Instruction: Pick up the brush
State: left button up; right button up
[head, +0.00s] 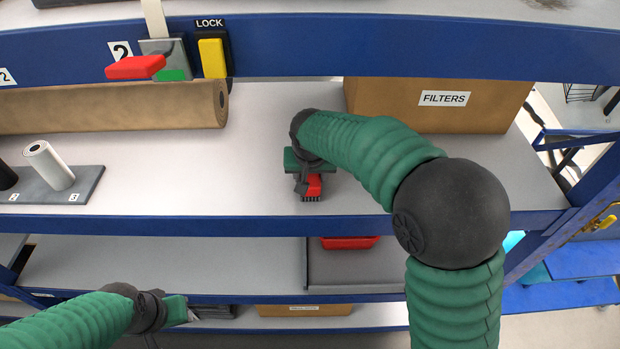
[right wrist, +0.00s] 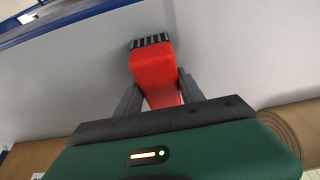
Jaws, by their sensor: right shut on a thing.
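The brush is red with dark bristles; in the head view the brush (head: 313,187) is at the middle shelf, near its front edge. In the right wrist view the brush (right wrist: 152,68) lies between the two fingers, bristles pointing away from the wrist. My right gripper (head: 307,184) is shut on the brush's red body; it also shows in the right wrist view (right wrist: 156,92). I cannot tell whether the brush touches the shelf. My left gripper (head: 186,312) is low at the left, in front of the lower shelves; its fingers are too unclear to tell their state.
A FILTERS box (head: 430,106) stands on the middle shelf (head: 270,140), behind my right arm. A brown roll (head: 120,105) lies at the back left. A grey holder (head: 50,190) carries a white cylinder (head: 48,165). A red item (head: 350,242) sits on the shelf below. A blue beam (head: 400,45) crosses above.

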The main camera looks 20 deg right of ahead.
jog(key=shift+d, duration=0.3)
jog(key=c, duration=0.4)
jog(key=shift+c, duration=0.2)
jog(key=shift+a+r+p, duration=0.1)
jog(key=shift+r+p, duration=0.2)
jog(key=shift+r, duration=0.05)
jog(key=shift+w+r+b, duration=0.1)
jog(key=shift+b, duration=0.25)
jog(key=b+v, duration=0.1)
jog(key=v, duration=0.2)
jog(key=shift+w+a, duration=0.15)
jog(key=s+a+r+b, duration=0.1)
jog(key=s+a+b, duration=0.1)
jog(key=s, duration=0.5)
jog(key=s+a+b, duration=0.3)
jog(key=s+a, duration=0.1)
jog(key=s, duration=0.2)
jog(key=shift+s+a+r, duration=0.3)
jog(key=shift+s+r, duration=0.05)
jog(key=shift+s, duration=0.05)
